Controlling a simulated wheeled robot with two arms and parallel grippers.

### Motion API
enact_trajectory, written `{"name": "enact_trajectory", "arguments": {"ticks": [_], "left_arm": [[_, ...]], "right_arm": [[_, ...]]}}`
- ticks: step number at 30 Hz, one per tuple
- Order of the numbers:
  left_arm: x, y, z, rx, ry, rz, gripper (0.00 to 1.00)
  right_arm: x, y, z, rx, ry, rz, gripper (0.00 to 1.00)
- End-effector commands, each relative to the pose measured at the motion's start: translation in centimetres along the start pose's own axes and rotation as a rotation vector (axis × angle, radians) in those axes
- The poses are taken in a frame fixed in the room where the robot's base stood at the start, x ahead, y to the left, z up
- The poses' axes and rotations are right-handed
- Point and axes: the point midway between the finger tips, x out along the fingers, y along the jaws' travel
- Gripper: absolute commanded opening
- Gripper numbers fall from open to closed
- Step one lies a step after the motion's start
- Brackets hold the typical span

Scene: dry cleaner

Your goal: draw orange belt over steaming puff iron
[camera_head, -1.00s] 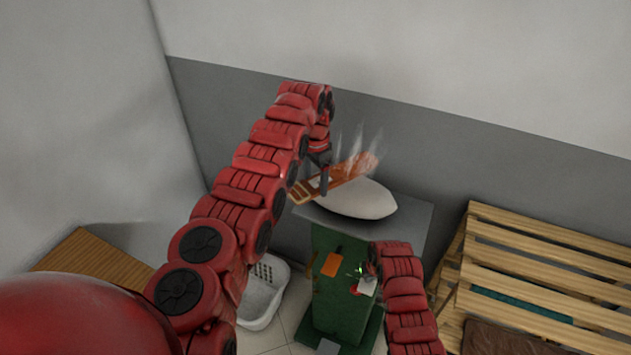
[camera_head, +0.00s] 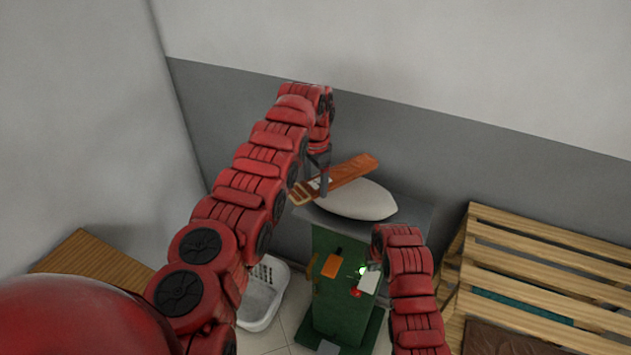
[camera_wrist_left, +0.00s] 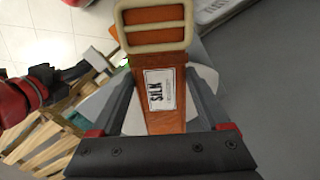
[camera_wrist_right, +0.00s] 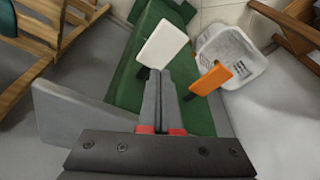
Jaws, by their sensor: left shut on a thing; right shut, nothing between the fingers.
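The orange belt (camera_head: 350,172) slants over the back left of the white puff iron (camera_head: 357,201), with its far end up to the right. My left gripper (camera_head: 324,187) is shut on it near the buckle end. In the left wrist view the belt (camera_wrist_left: 165,118) shows a pale double-bar buckle (camera_wrist_left: 154,14) and a white "SILK" label (camera_wrist_left: 160,90). No steam shows over the iron. My right gripper (camera_wrist_right: 160,75) is shut and empty, its tips close to the white paddle (camera_wrist_right: 162,44) on the green stand (camera_head: 335,308); I cannot tell whether they touch.
An orange paddle (camera_head: 332,266) sits left of the white paddle, with a red knob (camera_head: 356,292) and a lit green lamp (camera_head: 362,270) nearby. A white basket (camera_head: 262,296) stands left of the stand. A slatted wooden rack (camera_head: 550,265) stands at the right.

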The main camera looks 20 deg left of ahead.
Motion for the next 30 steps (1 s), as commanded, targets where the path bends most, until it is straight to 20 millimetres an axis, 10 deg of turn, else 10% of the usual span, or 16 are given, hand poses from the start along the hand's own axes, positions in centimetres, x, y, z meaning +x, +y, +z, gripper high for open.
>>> {"name": "enact_trajectory", "arguments": {"ticks": [11,30], "left_arm": [[0.0,0.0,0.0,0.0,0.0,0.0,0.19],[0.0,0.0,0.0,0.0,0.0,0.0,0.19]], "right_arm": [[-0.6,0.0,0.0,0.0,0.0,0.0,0.0],[-9.5,0.1,0.0,-0.005,-0.001,0.005,0.0]]}}
